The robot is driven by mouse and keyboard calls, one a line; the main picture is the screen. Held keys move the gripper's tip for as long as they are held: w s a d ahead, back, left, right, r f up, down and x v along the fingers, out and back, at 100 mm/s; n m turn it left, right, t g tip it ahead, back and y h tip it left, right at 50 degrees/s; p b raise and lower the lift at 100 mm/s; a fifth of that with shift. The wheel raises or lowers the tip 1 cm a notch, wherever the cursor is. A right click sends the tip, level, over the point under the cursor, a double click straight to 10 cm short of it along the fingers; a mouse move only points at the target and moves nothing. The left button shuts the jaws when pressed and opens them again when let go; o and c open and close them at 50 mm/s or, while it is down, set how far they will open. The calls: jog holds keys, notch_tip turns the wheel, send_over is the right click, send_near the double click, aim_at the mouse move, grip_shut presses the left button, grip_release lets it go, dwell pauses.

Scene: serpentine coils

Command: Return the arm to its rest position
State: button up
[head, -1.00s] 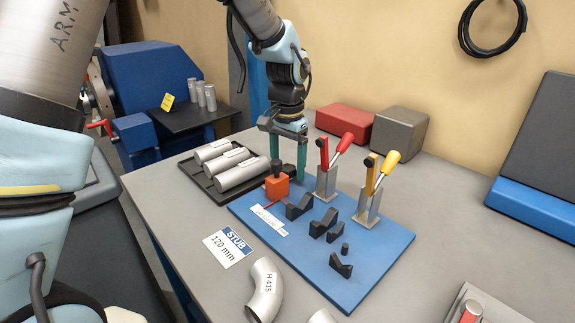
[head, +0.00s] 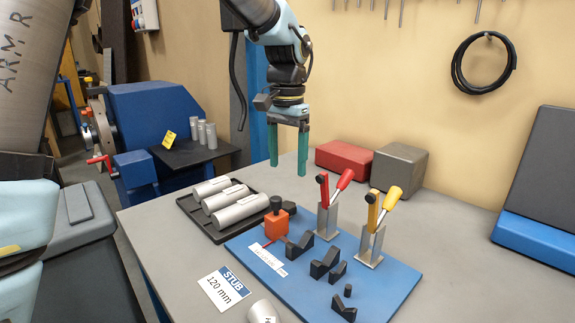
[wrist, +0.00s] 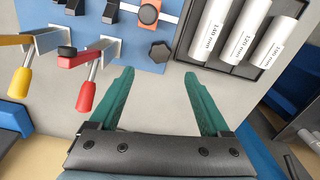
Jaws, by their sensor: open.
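My gripper (head: 288,160) hangs from my arm above the back of the table, with its two green fingers apart and nothing between them. In the head view it is behind the blue fixture board (head: 392,308) and to the right of the black tray of tubes. In the wrist view my gripper (wrist: 160,95) is open over bare grey tabletop. The blue board (wrist: 160,63) lies ahead of the fingers there, apart from them.
The black tray (head: 193,222) holds several silver tubes. A red-handled clamp (head: 328,215) and a yellow-handled clamp (head: 374,230) stand upright on the board. A red box (head: 345,157) and a grey box (head: 400,163) sit at the back wall. Free air surrounds the fingers.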

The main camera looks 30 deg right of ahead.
dwell(0.3)
jog(key=w+a+f+n, duration=0.2)
jog(key=a+n, duration=0.1)
jog(key=a, duration=0.7)
jog(key=w+a+f+n, duration=0.2)
jog(key=a+f+n, duration=0.1)
jog(key=a, duration=0.7)
jog(key=w+a+f+n+t, duration=0.1)
jog(key=w+a+f+n, duration=0.1)
jog(key=a, duration=0.8)
jog(key=shift+w+f+n, duration=0.1)
jog(key=shift+f+n, duration=0.1)
jog(key=shift+n, duration=0.5)
jog(key=s+a+f+n, duration=0.2)
jog(key=s+a+n, duration=0.1)
jog(key=a, duration=0.6)
jog(key=shift+s+f+t, duration=0.25)
jog(key=shift+s+t, duration=0.05)
jog(key=shift+s, duration=0.35)
jog(key=shift+a, duration=0.1)
